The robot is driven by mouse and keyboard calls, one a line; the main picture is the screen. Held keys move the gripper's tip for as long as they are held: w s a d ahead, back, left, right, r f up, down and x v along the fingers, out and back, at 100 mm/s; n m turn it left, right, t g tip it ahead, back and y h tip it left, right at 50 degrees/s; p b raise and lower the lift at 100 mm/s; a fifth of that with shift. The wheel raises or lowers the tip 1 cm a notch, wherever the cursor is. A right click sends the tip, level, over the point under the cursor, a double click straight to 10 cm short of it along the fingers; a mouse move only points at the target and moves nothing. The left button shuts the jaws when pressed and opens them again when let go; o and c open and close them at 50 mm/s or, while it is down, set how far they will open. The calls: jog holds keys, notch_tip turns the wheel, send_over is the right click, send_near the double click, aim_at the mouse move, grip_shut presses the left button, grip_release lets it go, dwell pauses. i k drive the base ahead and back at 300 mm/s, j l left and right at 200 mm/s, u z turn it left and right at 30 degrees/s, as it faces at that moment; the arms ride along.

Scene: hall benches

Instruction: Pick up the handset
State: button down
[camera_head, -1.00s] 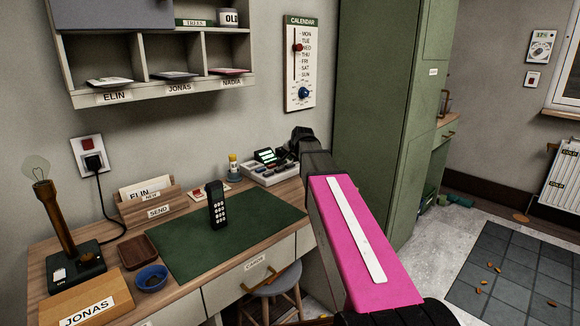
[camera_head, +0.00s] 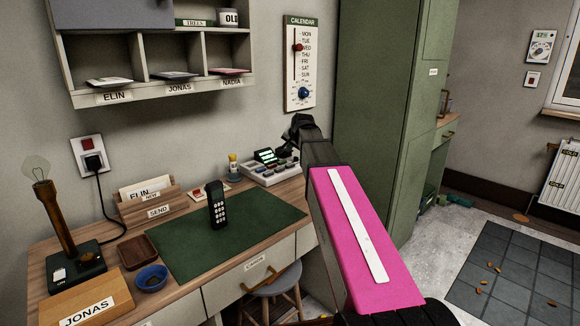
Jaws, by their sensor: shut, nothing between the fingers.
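The black handset (camera_head: 216,206) with pale keys stands upright on the dark green desk mat (camera_head: 180,254). A grey base unit (camera_head: 268,173) with a lit green screen and several buttons stands at the back right of the desk. My gripper (camera_head: 286,153) is at the end of my pink arm, above the right side of the base unit and to the right of the handset, apart from it. The gripper is dark and small in this view; its fingers are shut and empty.
A letter holder (camera_head: 160,211), a brown tray (camera_head: 138,251), a blue bowl (camera_head: 151,278) and a lamp (camera_head: 65,225) stand left of the mat. Wall shelves (camera_head: 150,90) hang above the desk. A tall green cabinet (camera_head: 385,120) stands to the right. A stool (camera_head: 275,283) is under the desk.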

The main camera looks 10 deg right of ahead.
aim_at(215, 192)
jog(key=k+l, duration=0.1)
jog(key=k, duration=0.4)
jog(key=k+l, duration=0.15)
jog(key=k, duration=0.35)
